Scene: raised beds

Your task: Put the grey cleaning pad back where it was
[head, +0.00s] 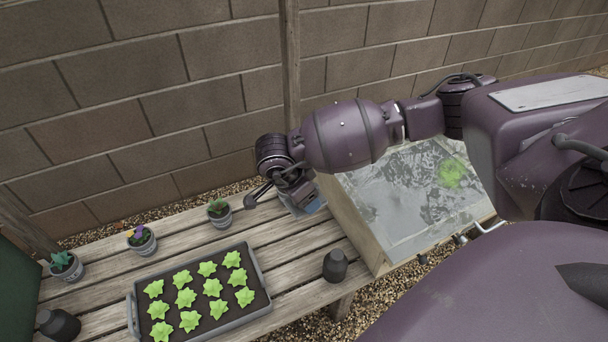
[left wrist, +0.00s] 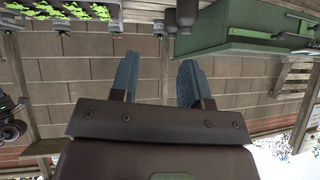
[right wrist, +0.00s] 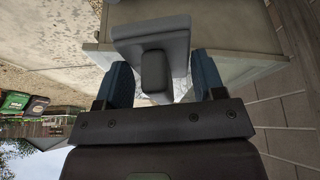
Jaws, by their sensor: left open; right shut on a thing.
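The grey cleaning pad (right wrist: 178,32) is a flat grey block with a dark handle (right wrist: 154,72), seen in the right wrist view. My right gripper (right wrist: 163,82) is shut on it by the handle. In the head view my right gripper (head: 302,196) is at the left side of the glass-topped wooden box, above the bench's right part; the pad is mostly hidden there by the wrist. My left gripper (left wrist: 157,80) is open and empty in the left wrist view, and is outside the head view.
The glass-topped box (head: 352,222) has a smeared pane with a green plant beneath. On the slatted bench (head: 188,249) stand a seedling tray (head: 262,288), small potted plants (head: 220,214) and dark pots (head: 335,266). A block wall (head: 150,90) runs behind. Bare slats lie behind the tray.

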